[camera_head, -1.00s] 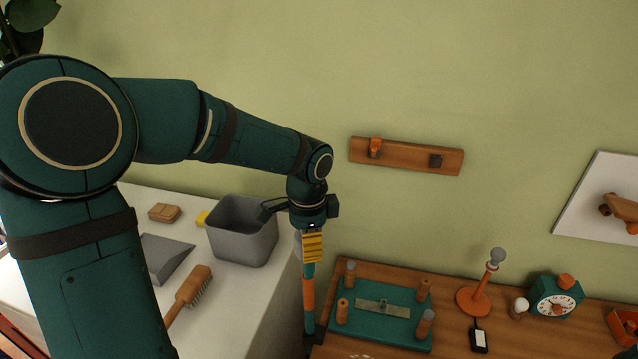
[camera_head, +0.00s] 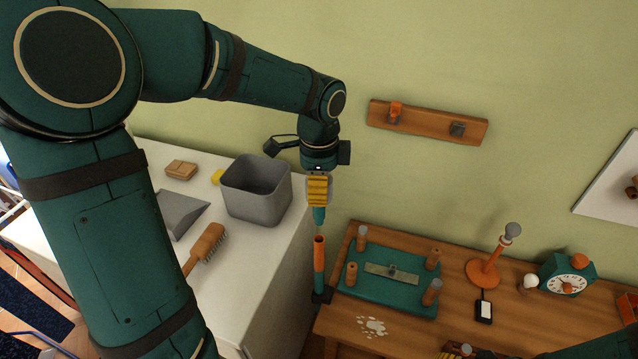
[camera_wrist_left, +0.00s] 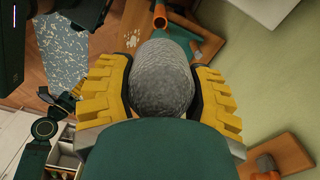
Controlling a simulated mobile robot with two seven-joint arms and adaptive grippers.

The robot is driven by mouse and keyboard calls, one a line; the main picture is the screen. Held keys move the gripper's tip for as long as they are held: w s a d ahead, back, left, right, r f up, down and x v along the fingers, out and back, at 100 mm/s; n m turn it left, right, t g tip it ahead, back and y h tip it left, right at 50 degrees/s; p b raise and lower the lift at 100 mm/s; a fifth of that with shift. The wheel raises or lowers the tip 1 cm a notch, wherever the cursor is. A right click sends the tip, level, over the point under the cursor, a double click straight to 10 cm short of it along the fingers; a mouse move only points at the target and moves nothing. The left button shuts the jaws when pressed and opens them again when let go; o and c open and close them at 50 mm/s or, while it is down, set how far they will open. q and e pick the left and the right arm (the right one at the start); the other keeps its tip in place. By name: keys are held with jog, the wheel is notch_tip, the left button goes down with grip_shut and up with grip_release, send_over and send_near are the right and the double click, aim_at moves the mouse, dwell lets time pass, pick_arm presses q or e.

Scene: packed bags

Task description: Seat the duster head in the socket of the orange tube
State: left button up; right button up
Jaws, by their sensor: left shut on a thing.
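My left gripper (camera_head: 318,204) is shut on the duster head. In the left wrist view the duster head (camera_wrist_left: 165,78) is a grey, fuzzy egg shape between the yellow fingers. In the head view a teal tapered piece (camera_head: 319,216) points down below the fingers. The orange tube (camera_head: 319,258) stands upright on a dark foot at the table's left end. Its open top lies just below the teal tip, with a small gap in the picture. The tube's mouth also shows in the left wrist view (camera_wrist_left: 159,20). My right gripper (camera_head: 456,352) shows only partly at the bottom edge.
A grey bin (camera_head: 256,205), a dustpan (camera_head: 180,212) and a brush (camera_head: 207,243) are on the white surface at left. A teal board with pegs (camera_head: 385,290), an orange stand (camera_head: 484,272) and a clock (camera_head: 568,280) occupy the table. A wooden rack (camera_head: 427,124) is on the wall.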

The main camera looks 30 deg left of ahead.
aim_at(319, 213)
pick_arm(q)
jog(key=shift+f+b, duration=1.45)
jog(key=shift+f, duration=0.9)
jog(key=shift+f+b, duration=1)
jog(key=shift+f, duration=0.8)
jog(key=o, duration=1.2)
jog(key=shift+o, duration=0.2)
notch_tip(319, 213, up, 12)
jog(key=shift+r, duration=0.1)
